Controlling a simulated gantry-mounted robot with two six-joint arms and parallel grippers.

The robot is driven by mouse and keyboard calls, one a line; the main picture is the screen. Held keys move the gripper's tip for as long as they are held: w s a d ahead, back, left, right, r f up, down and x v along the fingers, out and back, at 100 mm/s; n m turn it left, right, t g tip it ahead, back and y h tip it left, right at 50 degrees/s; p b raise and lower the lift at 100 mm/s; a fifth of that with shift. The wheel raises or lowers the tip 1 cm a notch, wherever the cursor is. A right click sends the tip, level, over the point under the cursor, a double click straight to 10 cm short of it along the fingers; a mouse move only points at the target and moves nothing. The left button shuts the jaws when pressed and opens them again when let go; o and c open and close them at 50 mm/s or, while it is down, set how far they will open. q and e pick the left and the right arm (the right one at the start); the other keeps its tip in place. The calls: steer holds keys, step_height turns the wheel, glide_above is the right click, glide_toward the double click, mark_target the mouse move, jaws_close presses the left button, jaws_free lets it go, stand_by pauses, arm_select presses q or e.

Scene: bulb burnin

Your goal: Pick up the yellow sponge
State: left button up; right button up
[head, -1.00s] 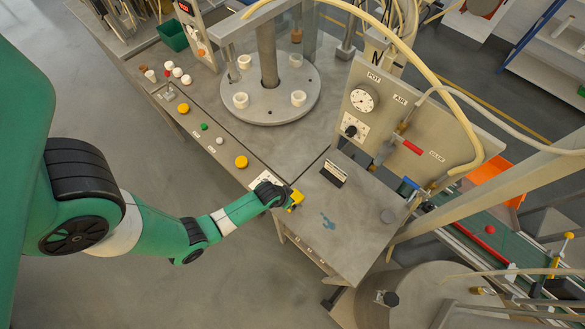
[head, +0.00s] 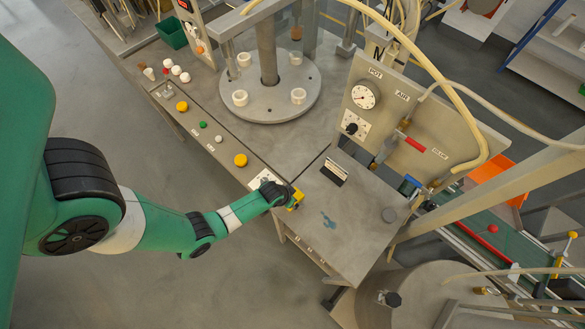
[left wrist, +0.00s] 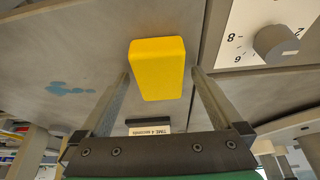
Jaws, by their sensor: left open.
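The yellow sponge (head: 298,199) is at the near left part of the grey bench top in the head view, partly hidden by my left gripper (head: 289,197). In the left wrist view the sponge (left wrist: 157,68) is a yellow block between the tips of my left gripper (left wrist: 160,74). The two fingers are apart, one on each side of it, with a narrow gap on the right; contact on the left is hard to tell. My right gripper is not in view.
A small black sign (head: 333,173) stands behind the sponge, and a blue stain (head: 328,221) marks the bench top to its right. A dial plate (head: 264,180) lies just left of the gripper. A gauge panel (head: 415,125) rises at the back right.

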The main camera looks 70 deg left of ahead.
mark_target(296, 195)
arm_select(q)
steer(key=shift+c, duration=0.3)
steer(key=c, duration=1.3)
steer(key=shift+r+p, duration=0.35)
steer(key=shift+r, duration=0.2)
step_height(296, 195, up, 3)
steer(key=shift+r+p, duration=0.1)
steer(key=shift+p, duration=0.65)
steer(key=s+d+r+p, duration=0.8)
steer(key=d+r+p, duration=0.1)
steer(key=d+p, duration=0.1)
steer(key=shift+d+r+p, duration=0.15)
steer(key=shift+d+p, duration=0.15)
steer(key=shift+d, duration=0.5)
